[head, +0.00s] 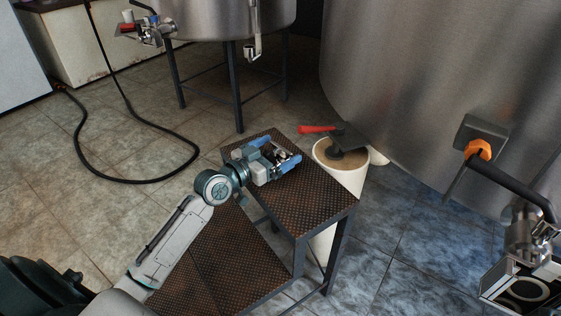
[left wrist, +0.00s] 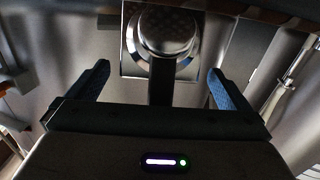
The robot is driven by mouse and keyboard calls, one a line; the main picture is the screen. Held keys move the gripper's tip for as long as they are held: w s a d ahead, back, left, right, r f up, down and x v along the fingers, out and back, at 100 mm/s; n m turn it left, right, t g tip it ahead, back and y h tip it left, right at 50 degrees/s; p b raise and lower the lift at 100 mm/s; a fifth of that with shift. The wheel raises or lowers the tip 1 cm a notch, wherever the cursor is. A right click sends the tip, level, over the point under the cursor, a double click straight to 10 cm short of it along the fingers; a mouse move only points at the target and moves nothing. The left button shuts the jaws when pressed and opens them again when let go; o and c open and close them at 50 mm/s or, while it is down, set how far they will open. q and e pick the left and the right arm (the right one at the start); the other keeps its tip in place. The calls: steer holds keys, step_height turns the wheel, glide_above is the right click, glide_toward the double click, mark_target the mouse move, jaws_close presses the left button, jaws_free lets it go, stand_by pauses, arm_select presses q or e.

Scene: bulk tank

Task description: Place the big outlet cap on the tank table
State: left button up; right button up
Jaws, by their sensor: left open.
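My left gripper (head: 277,152) is over the far part of the brown perforated table (head: 318,208), with its two blue fingers spread. A small shiny metal piece (head: 284,157), probably the big outlet cap, shows between or just beyond the fingertips. In the left wrist view, the open fingers (left wrist: 160,82) stand on either side of a round, polished metal piece (left wrist: 165,32) with a dark bar below it. Neither finger visibly touches it. I cannot tell whether it rests on the table. My right gripper is not in view.
A white cylinder (head: 345,180) with a red-handled tool (head: 318,129) on top stands just beyond the table. A large steel tank (head: 430,90) rises at the right, near an orange-handled fitting (head: 478,150). A black hose (head: 135,181) lies on the tiled floor at left.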

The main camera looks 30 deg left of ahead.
arm_select(q)
steer(key=shift+c, duration=0.4)
steer(key=c, duration=1.3)
steer(key=shift+r, duration=0.15)
